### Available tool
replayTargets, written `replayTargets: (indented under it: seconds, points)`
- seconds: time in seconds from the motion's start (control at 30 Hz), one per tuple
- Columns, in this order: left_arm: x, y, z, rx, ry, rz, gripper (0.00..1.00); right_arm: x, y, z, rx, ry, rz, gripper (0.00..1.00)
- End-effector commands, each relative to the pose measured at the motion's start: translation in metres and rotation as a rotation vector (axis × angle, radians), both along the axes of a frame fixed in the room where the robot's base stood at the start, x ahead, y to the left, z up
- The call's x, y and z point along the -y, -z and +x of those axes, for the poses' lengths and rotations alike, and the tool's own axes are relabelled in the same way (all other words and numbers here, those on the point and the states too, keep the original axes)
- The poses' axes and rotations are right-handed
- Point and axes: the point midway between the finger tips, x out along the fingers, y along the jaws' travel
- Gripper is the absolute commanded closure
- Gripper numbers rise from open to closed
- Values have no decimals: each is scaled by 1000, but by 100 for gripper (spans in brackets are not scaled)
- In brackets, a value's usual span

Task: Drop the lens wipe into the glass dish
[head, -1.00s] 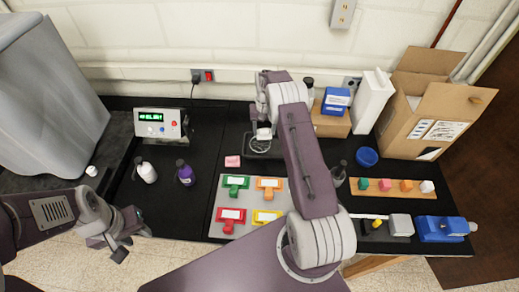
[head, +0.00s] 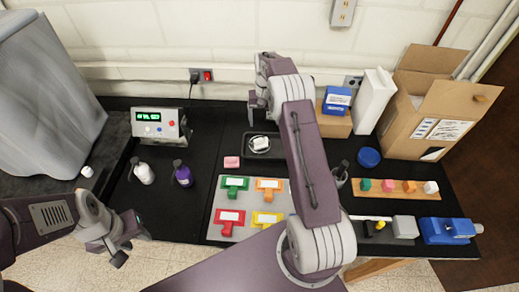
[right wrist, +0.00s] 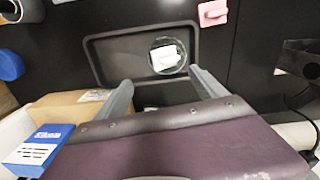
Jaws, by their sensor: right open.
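In the right wrist view the wipe (right wrist: 165,57) shows inside the rim of the dish (right wrist: 181,68). My right gripper (head: 258,104) is open and empty, back from the dish on its wall side. In the right wrist view its two fingers (right wrist: 163,91) stand apart with nothing between them. My left gripper (head: 130,246) is at the front left, away from the dish, its fingertips apart and empty.
A pink block (head: 231,162) lies left of the tray. A blue wipe box (head: 337,99) stands on a cardboard box (head: 334,125) to the right. Two bottles and a display box (head: 158,124) stand left.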

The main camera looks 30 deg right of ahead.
Motion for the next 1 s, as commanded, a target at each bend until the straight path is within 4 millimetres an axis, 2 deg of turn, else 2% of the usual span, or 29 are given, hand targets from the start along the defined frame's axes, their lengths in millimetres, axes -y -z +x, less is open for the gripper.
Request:
replayTargets:
  seconds: [0.1,0.23,0.8,0.9,1.0]
  points:
    - [0,7,0,0,0,0,64,0,-18,1,3,0,-1,19]
    - [0,8,0,0,0,0,64,0,-28,0,1,0,0,19]
    - [0,7,0,0,0,0,64,0,-29,0,-1,0,0,19]
    - [0,15,0,0,0,0,64,-8,-28,4,10,-16,-3,19]
    - [0,28,0,0,0,0,64,-24,-53,16,78,-54,-21,19]
